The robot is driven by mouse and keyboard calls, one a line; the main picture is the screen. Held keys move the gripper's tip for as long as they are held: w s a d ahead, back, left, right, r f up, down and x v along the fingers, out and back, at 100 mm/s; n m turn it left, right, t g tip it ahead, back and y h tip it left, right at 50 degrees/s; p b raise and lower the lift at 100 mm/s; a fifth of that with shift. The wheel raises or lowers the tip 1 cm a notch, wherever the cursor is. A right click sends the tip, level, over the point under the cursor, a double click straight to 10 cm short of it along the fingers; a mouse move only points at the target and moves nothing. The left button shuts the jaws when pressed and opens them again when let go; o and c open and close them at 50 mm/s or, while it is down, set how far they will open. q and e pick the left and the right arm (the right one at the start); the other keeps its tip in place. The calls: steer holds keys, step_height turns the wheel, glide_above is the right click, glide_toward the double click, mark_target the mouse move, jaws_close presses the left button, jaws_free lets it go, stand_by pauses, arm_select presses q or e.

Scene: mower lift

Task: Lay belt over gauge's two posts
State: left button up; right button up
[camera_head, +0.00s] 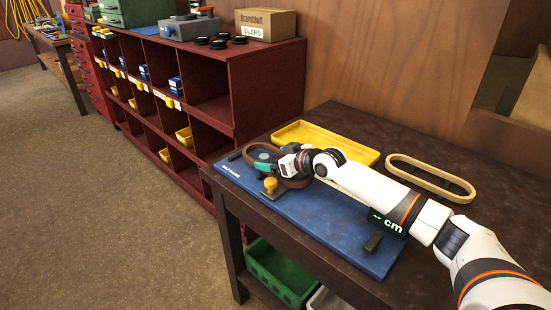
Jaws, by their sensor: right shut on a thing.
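The gauge (325,222) is a long blue board on the dark table, with a display (388,222) reading "-- cm". A dark block (373,242) is at its near right end, and a yellow knob (270,184) on a dark plate is at its far left end. My right gripper (268,166), with green fingertips, is low over the far left end. It is shut on a brown belt (247,151), whose loop shows around the fingers. The gripper and arm hide part of the belt and board; I cannot tell whether the belt is around a post. My left gripper is not in view.
A cream belt loop (432,177) lies on the table (345,117) to the right. A yellow tray (325,140) is behind the gauge. A red shelf unit (262,85) stands at the left, with a cardboard box (265,24) on top. A green crate (280,272) is below the table.

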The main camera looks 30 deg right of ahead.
steer(key=shift+f, duration=0.6)
steer(key=o, duration=0.8)
steer(key=shift+c, duration=0.2)
steer(key=shift+r, duration=0.1)
steer(key=v, duration=0.8)
steer(key=r+v, duration=0.1)
steer(key=v, duration=0.3)
